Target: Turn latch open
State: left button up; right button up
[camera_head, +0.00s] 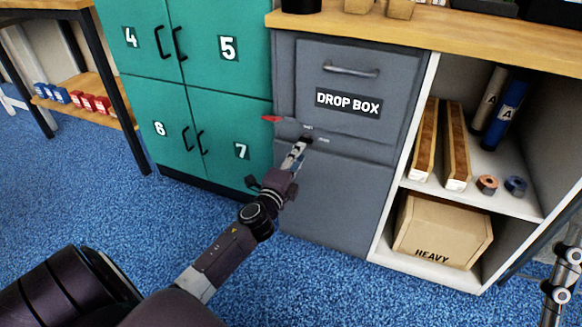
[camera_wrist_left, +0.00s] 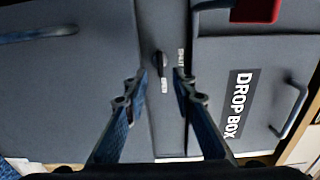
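The latch (camera_wrist_left: 159,62) is a small dark knob on the grey cabinet front, beside the drop box door. In the left wrist view it shows between the fingertips of my left gripper (camera_wrist_left: 162,80), which is open with a clear gap. I cannot tell whether a finger touches it. Small white labels, one reading SHUT (camera_wrist_left: 181,62), sit beside the latch. In the head view my left gripper (camera_head: 303,143) is at the cabinet front just below the DROP BOX door (camera_head: 311,88) and hides the latch. Only part of my right arm shows at the right edge; its gripper state is unclear.
A red piece (camera_head: 270,119) sticks out at the cabinet's left edge, near my left gripper. Green numbered lockers (camera_head: 205,75) stand to the left. An open shelf with a HEAVY carton (camera_head: 440,228) stands right. Blue carpet (camera_head: 330,285) in front is clear.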

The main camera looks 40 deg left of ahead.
pick_arm(q)
jog(key=v, duration=0.6)
jog(key=shift+s+d, duration=0.1)
jog(key=shift+d, duration=0.1)
